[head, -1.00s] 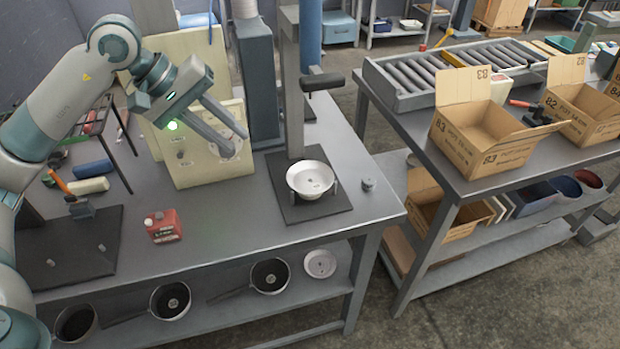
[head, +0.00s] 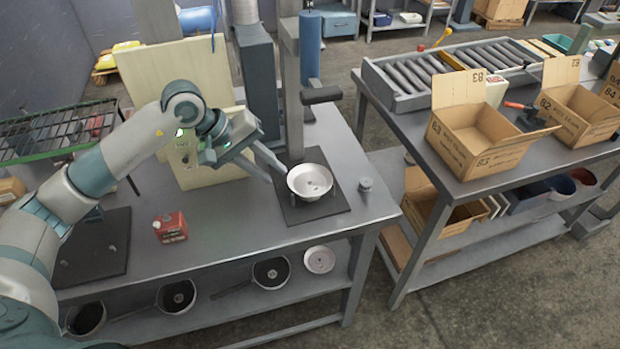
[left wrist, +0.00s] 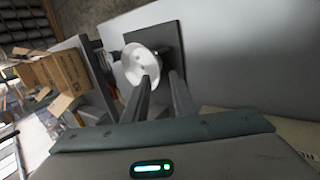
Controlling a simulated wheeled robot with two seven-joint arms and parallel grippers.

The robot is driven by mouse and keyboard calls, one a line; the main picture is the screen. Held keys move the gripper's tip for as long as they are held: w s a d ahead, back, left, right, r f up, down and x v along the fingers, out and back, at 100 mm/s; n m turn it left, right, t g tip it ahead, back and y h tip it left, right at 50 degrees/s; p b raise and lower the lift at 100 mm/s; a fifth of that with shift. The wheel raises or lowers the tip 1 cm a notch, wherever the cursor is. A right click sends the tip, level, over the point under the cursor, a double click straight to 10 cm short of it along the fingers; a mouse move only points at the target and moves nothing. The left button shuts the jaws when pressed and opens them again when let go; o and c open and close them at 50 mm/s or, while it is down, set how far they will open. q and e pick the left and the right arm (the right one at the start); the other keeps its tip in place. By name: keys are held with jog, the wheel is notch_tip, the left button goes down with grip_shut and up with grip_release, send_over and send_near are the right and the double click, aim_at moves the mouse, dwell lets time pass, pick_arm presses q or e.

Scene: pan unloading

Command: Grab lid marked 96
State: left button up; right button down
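A white round dish-like piece (head: 309,181) with small dark marks rests on a dark square plate (head: 335,206) under a press column; it also shows in the left wrist view (left wrist: 138,64). I cannot read 96 on it. Another pale round lid-like disc (head: 319,259) is on the lower shelf, its marking too small to read. My left gripper (head: 276,170) is just left of the white piece, apart from it, its fingers pointing toward it. My right gripper is out of view.
The press column (head: 291,85) and its arm (head: 321,95) stand close behind the white piece. A red canister (head: 170,227) stands on the bench, and a small grey knob (head: 365,184) is at right. Dark pans (head: 176,296) lie below.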

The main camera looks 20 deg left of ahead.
aim_at(296, 186)
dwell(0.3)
pick_arm(q)
jog(key=shift+w+d+f+p, duration=0.4)
jog(key=shift+d+f+p, duration=0.35)
jog(key=shift+p, duration=0.45)
jog(key=shift+p+x, duration=0.5)
jog(key=shift+x, duration=0.45)
jog(key=shift+w+d+f, duration=0.15)
jog(key=shift+d+f, duration=0.15)
jog(key=shift+f, duration=0.15)
